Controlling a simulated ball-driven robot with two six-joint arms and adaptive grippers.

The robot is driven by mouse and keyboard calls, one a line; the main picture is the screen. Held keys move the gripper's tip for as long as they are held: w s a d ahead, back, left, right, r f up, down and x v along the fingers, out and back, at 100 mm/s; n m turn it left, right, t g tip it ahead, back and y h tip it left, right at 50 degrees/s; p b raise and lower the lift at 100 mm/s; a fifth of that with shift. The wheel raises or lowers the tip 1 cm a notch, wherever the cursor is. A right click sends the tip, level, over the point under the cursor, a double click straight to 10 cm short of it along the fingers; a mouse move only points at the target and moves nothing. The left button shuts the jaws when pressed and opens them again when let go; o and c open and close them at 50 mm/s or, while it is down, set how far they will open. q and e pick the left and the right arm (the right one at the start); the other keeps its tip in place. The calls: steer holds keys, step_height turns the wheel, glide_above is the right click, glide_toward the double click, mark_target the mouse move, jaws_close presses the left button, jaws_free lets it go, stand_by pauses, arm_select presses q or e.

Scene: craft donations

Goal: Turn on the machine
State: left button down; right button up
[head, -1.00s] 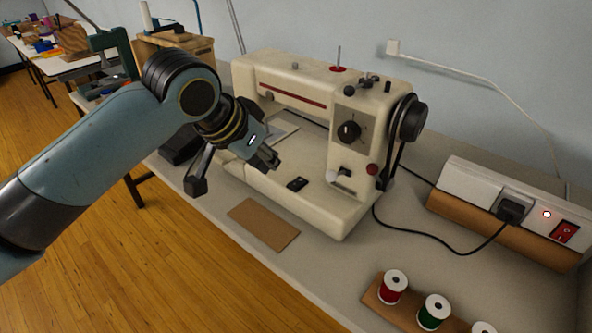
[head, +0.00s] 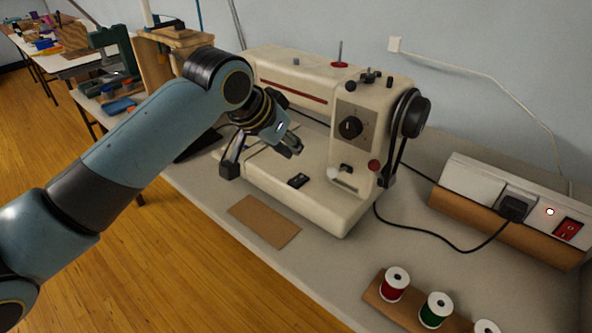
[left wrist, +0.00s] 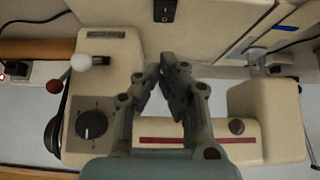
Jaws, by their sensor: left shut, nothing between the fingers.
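A cream sewing machine (head: 300,73) stands on the grey table, and it also shows in the left wrist view (left wrist: 270,145). A small black rocker switch (head: 299,181) sits on its bed, and the switch is at the top edge of the left wrist view (left wrist: 165,10). The machine has a black dial (head: 350,127), a red knob (head: 374,165) and a white-tipped lever (head: 346,168). My left gripper (head: 294,148) is shut and empty above the bed, apart from the switch. In the left wrist view its fingertips (left wrist: 169,62) meet just below the switch. My right gripper is not in view.
A white power strip (head: 472,182) on a wooden block holds a black plug, a lit indicator and a red switch (head: 568,229). A black cord crosses the table. Thread spools (head: 394,285) stand at the front right. A brown card (head: 264,221) lies before the machine.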

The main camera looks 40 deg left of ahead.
mark_target(305, 176)
arm_select(q)
steer(key=x, duration=0.3)
steer(key=shift+w+d+f, duration=0.1)
steer(key=shift+w+f, duration=0.05)
steer(key=shift+f, duration=0.2)
steer(key=shift+s+f, duration=0.2)
steer(key=shift+f, duration=0.95)
steer(key=shift+s+f+b, duration=0.1)
steer(key=shift+f+b, duration=0.2)
steer(key=shift+f, duration=0.25)
